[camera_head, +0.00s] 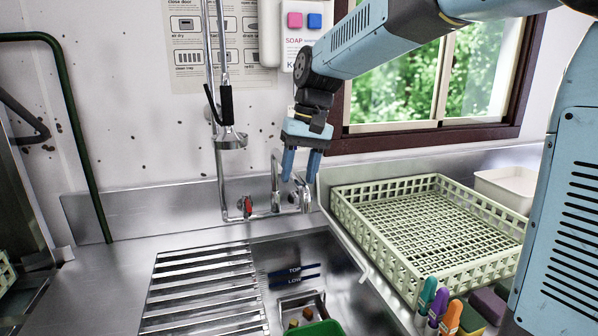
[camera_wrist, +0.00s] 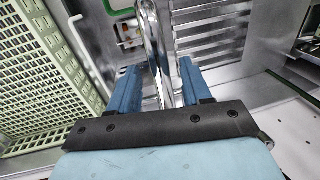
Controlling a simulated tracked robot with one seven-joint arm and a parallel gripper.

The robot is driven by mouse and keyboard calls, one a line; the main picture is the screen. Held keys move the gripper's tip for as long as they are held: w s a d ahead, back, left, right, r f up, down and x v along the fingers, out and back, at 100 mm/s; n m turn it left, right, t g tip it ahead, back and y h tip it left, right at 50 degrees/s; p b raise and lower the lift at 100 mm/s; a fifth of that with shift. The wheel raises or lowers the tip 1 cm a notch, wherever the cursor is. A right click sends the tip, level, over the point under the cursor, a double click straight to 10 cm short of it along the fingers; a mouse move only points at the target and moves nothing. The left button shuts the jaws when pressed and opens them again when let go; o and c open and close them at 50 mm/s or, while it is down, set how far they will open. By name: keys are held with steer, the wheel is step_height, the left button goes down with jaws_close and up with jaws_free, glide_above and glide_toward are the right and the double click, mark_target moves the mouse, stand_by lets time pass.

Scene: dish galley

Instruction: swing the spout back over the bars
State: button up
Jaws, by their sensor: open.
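The chrome spout (camera_head: 275,181) rises by the wall behind the sink and bends at the top, its outlet turned toward the right side of the basin. The bars (camera_head: 203,290) are parallel metal slats over the sink's left part; they also show in the wrist view (camera_wrist: 212,38). My gripper (camera_head: 300,180) is open, pointing down at the spout. In the wrist view, the spout (camera_wrist: 158,50) runs between the two blue fingers of my gripper (camera_wrist: 159,70), with a narrow gap visible on each side. Part of the spout is hidden behind the fingers in the head view.
A hanging spray head (camera_head: 231,138) and a red-handled tap (camera_head: 247,206) are left of the spout. A pale green rack (camera_head: 390,265) stands on the right. Colored markers (camera_head: 437,305) stand at the front right. A green container (camera_head: 318,328) is at the basin's front.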

steer(key=shift+f, duration=0.15)
jaws_close()
stand_by(0.4)
